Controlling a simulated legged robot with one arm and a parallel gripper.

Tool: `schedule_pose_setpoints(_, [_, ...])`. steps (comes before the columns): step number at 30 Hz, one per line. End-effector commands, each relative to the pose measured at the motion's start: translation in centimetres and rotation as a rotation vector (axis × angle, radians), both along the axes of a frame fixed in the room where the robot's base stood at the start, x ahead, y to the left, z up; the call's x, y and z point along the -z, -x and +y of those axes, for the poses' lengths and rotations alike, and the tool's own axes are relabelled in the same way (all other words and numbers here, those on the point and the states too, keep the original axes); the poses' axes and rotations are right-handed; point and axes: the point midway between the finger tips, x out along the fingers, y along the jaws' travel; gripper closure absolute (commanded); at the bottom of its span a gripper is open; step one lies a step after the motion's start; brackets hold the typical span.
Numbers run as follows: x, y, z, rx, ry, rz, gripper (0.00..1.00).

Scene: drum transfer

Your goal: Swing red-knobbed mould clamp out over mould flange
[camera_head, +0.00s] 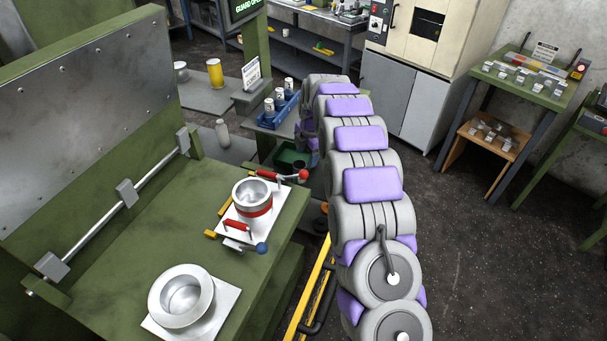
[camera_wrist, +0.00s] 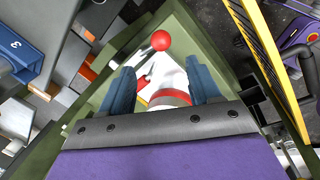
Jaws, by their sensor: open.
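The mould (camera_head: 252,200) is a silver cup with a red band on a white plate (camera_head: 232,228), on the green bench. The red-knobbed clamp (camera_head: 304,174) is at the mould's far right side, its knob out past the plate corner. Its red knob (camera_wrist: 161,40) shows ahead of the fingers in the wrist view. A blue-knobbed clamp (camera_head: 262,248) is at the mould's near side. My gripper (camera_wrist: 162,85) is open, its two blue fingers apart, with the red-banded mould (camera_wrist: 168,97) seen between and below them. No contact with the knob shows. My fingers are hidden in the head view.
A second silver mould (camera_head: 182,296) sits on its own plate at the bench's near end. A rail with grey blocks (camera_head: 126,193) runs along the left. A yellow-black barrier (camera_head: 312,290) stands beside the bench. A blue tray with cups (camera_head: 276,108) lies beyond.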

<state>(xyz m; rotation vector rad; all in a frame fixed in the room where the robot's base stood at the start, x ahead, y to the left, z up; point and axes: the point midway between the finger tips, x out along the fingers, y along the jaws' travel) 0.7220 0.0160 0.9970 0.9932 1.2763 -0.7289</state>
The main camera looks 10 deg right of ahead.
Motion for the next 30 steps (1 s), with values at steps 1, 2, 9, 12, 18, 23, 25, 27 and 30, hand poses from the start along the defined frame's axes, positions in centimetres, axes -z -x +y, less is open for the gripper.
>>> schedule_pose_setpoints(1, [1.4, -0.1, 0.1, 0.000, 0.000, 0.004, 0.38])
schedule_pose_setpoints(2, [2.0, -0.2, 0.1, 0.000, 0.000, 0.004, 0.38])
schedule_pose_setpoints(9, [6.6, -1.0, 0.5, 0.001, 0.000, 0.005, 0.38])
schedule_pose_setpoints(12, [8.3, -1.3, 0.7, 0.001, -0.001, 0.004, 0.38])
schedule_pose_setpoints(18, [9.9, -1.6, 0.8, 0.001, 0.000, 0.005, 0.38])
schedule_pose_setpoints(23, [9.9, -1.6, 0.8, 0.001, 0.000, 0.002, 0.38])
schedule_pose_setpoints(25, [9.9, -1.6, 0.8, 0.001, 0.000, 0.002, 0.38])
schedule_pose_setpoints(27, [9.9, -1.6, 0.8, 0.001, 0.000, 0.002, 0.42])
schedule_pose_setpoints(30, [9.9, -1.6, 0.8, 0.001, 0.000, 0.002, 0.52])
